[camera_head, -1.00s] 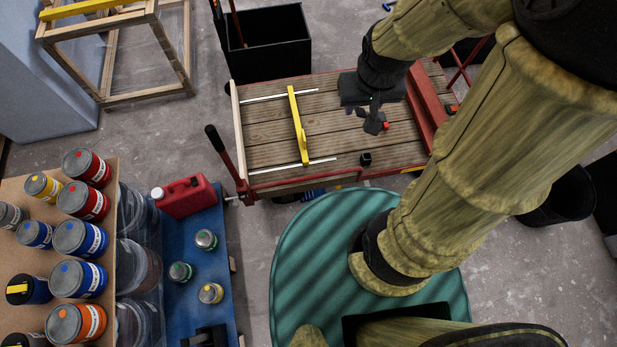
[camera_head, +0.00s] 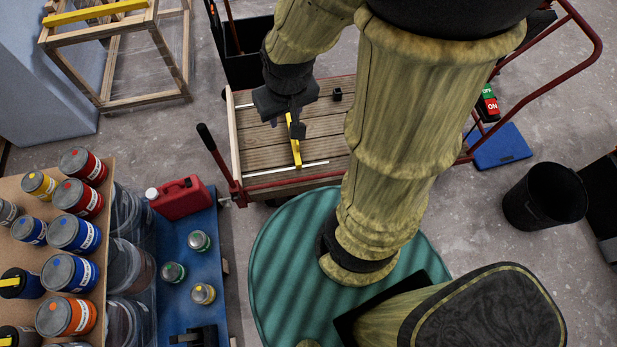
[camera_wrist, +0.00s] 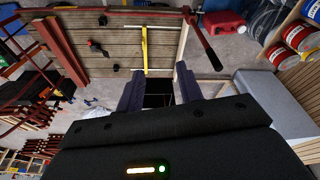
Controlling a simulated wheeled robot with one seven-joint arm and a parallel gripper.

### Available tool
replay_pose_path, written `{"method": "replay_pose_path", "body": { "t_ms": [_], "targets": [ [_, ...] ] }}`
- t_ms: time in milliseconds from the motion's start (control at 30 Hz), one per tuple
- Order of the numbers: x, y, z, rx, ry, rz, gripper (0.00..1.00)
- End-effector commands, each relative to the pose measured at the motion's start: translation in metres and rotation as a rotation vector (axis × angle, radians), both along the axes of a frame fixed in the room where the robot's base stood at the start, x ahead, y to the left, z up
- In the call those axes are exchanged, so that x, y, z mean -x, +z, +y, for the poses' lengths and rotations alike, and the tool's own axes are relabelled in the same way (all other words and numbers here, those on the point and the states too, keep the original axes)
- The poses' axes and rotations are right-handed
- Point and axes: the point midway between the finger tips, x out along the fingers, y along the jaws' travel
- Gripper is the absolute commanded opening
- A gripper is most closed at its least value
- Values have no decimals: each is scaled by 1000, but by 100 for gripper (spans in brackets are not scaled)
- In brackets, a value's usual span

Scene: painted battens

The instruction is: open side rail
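A wooden-decked cart (camera_head: 262,155) with red metalwork stands beyond my teal base. A yellow bar (camera_head: 296,150) lies across its deck between two thin pale strips; it also shows in the wrist view (camera_wrist: 145,55). A red lever with a black grip (camera_head: 206,138) leans out at the deck's left front corner; the wrist view shows it at right (camera_wrist: 203,42). I cannot tell which part is the side rail. My gripper (camera_head: 290,122) hangs over the left part of the deck, covering the bar's far end. In the wrist view its fingers (camera_wrist: 157,78) are apart with nothing between them.
A black bin (camera_head: 245,68) stands behind the cart, and a wooden frame (camera_head: 120,55) is at back left. Paint cans (camera_head: 73,233) fill a shelf at left, beside a red canister (camera_head: 181,197). A black bucket (camera_head: 544,196) stands on open floor at right.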

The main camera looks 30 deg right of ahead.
Motion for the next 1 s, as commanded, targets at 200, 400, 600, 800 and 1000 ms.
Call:
{"method": "replay_pose_path", "body": {
  "t_ms": [200, 400, 600, 800, 1000],
  "targets": [
    [0, 0, 0, 0, 0, 0, 36],
    [-1, -7, -2, -5, -16, 5, 41],
    [-6, -52, -15, -50, -150, 44, 41],
    [-16, -120, -35, -132, -381, 108, 41],
    [-25, -185, -57, -220, -621, 162, 41]
  ]
}}
